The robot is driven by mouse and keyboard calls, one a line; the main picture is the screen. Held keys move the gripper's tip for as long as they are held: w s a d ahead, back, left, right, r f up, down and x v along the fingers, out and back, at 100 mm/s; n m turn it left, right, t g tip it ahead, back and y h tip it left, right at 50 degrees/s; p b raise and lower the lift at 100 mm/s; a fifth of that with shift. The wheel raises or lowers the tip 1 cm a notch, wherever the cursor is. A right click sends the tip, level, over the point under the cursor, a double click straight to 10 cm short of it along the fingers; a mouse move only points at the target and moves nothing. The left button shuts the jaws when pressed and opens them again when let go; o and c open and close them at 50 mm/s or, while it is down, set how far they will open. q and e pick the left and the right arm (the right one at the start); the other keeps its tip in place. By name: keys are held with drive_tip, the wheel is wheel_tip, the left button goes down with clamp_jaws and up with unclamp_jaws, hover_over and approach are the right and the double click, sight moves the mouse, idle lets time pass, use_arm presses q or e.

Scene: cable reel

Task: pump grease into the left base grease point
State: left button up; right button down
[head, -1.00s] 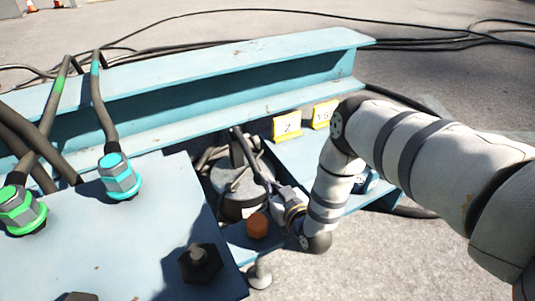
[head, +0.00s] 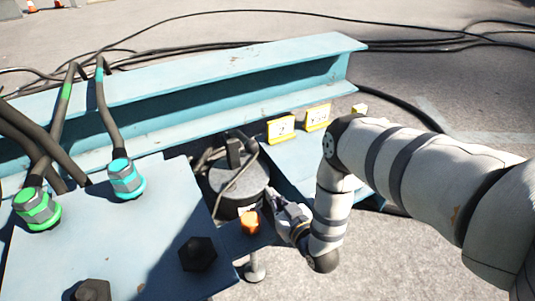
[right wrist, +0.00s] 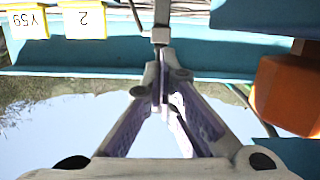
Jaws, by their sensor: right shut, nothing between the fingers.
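My right gripper (head: 270,194) reaches in from the right, beside a dark round drum-like unit (head: 238,188) with a block and hoses on top. In the right wrist view its fingers (right wrist: 161,68) are together with nothing between them. A thin metal rod with a nut-like end (right wrist: 160,32) appears just beyond the fingertips; I cannot tell whether they touch. An orange cap (head: 250,222) sits just left of the gripper and shows large in the right wrist view (right wrist: 290,92). I cannot clearly make out the left base grease point. My left gripper is out of view.
A blue steel beam (head: 190,90) runs behind, with yellow tags "2" (head: 281,129) and "Y59" (head: 317,117). A blue plate (head: 120,245) at left carries bolts and green (head: 37,208) and cyan (head: 126,180) cable glands. Black cables lie on the ground behind.

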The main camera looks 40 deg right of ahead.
drive_tip(key=shift+s+a+f, duration=0.15)
drive_tip(key=shift+s, duration=0.55)
drive_tip(key=shift+s+a+f, duration=0.15)
drive_tip(key=shift+s+a, duration=0.05)
drive_tip(key=shift+s, duration=0.5)
drive_tip(key=shift+s+a+f, duration=0.15)
drive_tip(key=shift+s, duration=0.55)
